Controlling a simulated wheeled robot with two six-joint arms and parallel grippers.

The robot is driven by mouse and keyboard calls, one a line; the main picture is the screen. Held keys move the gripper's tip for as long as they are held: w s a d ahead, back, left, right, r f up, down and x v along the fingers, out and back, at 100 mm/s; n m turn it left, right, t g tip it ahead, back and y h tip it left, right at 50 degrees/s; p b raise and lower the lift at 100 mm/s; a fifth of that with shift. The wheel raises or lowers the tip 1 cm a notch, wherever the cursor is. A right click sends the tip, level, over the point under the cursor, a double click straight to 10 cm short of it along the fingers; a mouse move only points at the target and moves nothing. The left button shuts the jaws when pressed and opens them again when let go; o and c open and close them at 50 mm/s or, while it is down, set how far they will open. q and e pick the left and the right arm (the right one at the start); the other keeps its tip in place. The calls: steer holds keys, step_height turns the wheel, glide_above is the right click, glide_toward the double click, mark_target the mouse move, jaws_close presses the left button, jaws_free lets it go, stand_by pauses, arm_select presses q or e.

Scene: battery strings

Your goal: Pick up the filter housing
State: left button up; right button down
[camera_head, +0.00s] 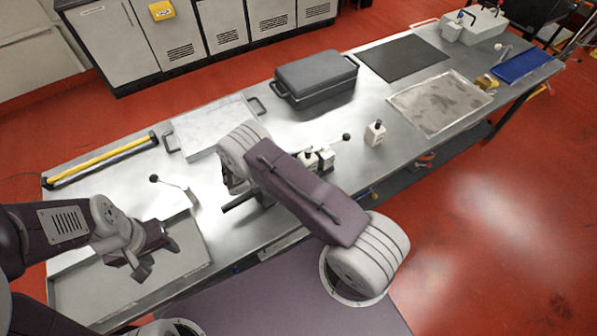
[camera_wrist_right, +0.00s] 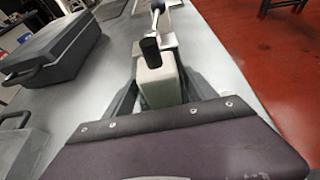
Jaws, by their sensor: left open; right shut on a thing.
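A cream block with a black cap, which I take to be the filter housing (camera_wrist_right: 154,80), stands upright between the fingers of my right gripper (camera_wrist_right: 160,92) in the right wrist view. The gripper is shut on it. In the head view the capped block (camera_head: 307,159) shows just past my right forearm, which hides the right fingers. I cannot tell whether its base touches the bench. My left gripper (camera_head: 157,257) is open and empty over the shallow grey tray (camera_head: 75,290) at the left.
A lever with a black knob (camera_head: 346,137) stands just beyond the held block. A similar cream block (camera_head: 375,134) stands to the right. A dark case (camera_head: 316,76), white tray (camera_head: 212,124), black mat (camera_head: 402,58) and stained sheet (camera_head: 440,101) lie on the bench.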

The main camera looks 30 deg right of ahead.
mark_target(305, 155)
steer(key=shift+r, duration=0.15)
steer(key=shift+w+r, duration=0.1)
steer(key=shift+r, duration=0.4)
step_height(305, 155, up, 3)
steer(key=shift+f, duration=0.15)
steer(key=s+d+r+b, duration=0.1)
steer(key=s+d+r, duration=0.4)
steer(key=d, duration=0.5)
step_height(305, 155, up, 2)
steer(key=shift+d+r+b, duration=0.1)
steer(key=shift+d+b, duration=0.2)
steer(key=shift+s, duration=0.1)
